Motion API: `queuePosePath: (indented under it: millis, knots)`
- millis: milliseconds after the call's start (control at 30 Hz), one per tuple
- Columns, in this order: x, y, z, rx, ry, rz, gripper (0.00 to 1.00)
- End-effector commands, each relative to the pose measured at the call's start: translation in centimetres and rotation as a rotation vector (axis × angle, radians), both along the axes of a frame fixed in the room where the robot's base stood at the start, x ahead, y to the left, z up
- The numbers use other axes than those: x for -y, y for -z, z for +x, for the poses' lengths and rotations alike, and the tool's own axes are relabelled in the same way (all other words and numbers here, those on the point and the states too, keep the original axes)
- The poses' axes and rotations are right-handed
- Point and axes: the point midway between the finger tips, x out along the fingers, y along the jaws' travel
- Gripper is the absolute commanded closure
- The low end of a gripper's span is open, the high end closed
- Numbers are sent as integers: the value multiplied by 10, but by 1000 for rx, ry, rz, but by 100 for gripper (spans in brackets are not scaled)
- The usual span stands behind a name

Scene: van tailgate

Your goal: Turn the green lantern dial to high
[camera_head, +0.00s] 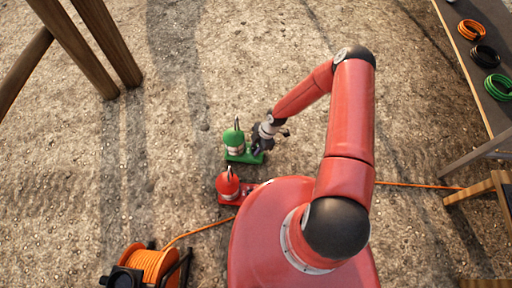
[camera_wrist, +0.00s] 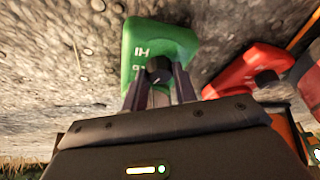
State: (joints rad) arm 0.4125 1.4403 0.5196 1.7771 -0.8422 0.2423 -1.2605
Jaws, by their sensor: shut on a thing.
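The green lantern (camera_head: 234,141) stands upright on the gravel, with its base reaching to the right. In the wrist view its green base (camera_wrist: 160,38) shows the mark HI and, below it, lettering partly hidden by my gripper. A black dial (camera_wrist: 158,69) sits on this base. My gripper (camera_wrist: 159,80) has its two fingers on either side of the dial and is shut on it. In the head view my gripper (camera_head: 259,150) is at the right end of the green base. Which mark the dial points to cannot be told.
A red lantern (camera_head: 228,184) stands just in front of the green one, close to my base; its red base (camera_wrist: 245,70) shows in the wrist view. An orange cable reel (camera_head: 152,264) with its cable lies at lower left. Wooden posts (camera_head: 85,45) stand at upper left. A table with coiled cables (camera_head: 471,30) is at right.

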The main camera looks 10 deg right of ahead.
Motion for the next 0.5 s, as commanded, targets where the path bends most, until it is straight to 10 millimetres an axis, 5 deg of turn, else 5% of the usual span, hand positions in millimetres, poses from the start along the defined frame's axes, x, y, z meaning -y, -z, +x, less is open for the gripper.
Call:
queuePosePath:
  millis: [500]
  knots:
    - [-1, 2, -3, 2, 487, -2, 95]
